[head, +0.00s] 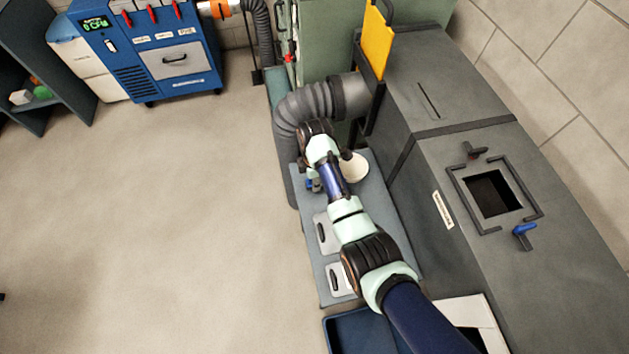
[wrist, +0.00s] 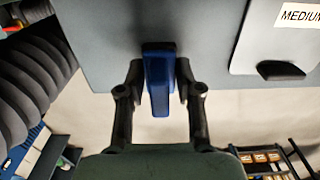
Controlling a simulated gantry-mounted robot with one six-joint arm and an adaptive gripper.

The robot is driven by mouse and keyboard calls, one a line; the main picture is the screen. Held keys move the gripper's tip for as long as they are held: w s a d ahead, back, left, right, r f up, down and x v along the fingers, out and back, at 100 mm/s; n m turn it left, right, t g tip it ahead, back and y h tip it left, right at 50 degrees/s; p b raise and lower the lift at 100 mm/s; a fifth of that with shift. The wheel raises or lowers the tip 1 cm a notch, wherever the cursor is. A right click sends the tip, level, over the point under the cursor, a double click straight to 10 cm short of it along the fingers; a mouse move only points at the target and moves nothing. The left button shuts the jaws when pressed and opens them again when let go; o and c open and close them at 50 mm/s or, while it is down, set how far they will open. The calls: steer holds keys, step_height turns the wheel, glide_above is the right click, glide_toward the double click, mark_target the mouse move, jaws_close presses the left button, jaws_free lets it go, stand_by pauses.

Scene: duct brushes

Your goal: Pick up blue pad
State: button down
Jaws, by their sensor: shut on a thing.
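The blue pad (wrist: 158,82) is upright between the two dark fingers of my gripper (wrist: 157,92) in the wrist view. The fingers are shut on its sides. Its upper end overlaps the edge of the grey bench top; I cannot tell whether it touches the bench. In the head view, a small blue patch (head: 311,184) shows beside my arm at the left edge of the grey bench (head: 385,205). My arm hides most of the gripper there.
A grey plate labelled MEDIUM (wrist: 268,40) lies near the pad. A white round bowl (head: 355,167) stands on the bench right of my arm. A ribbed grey hose (head: 305,105) curves behind it. A large grey duct (head: 480,260) borders the right. Open floor (head: 180,220) lies left.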

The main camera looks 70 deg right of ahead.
step_height(320, 180, up, 18)
steer(key=p, duration=0.7)
steer(key=shift+f, duration=0.1)
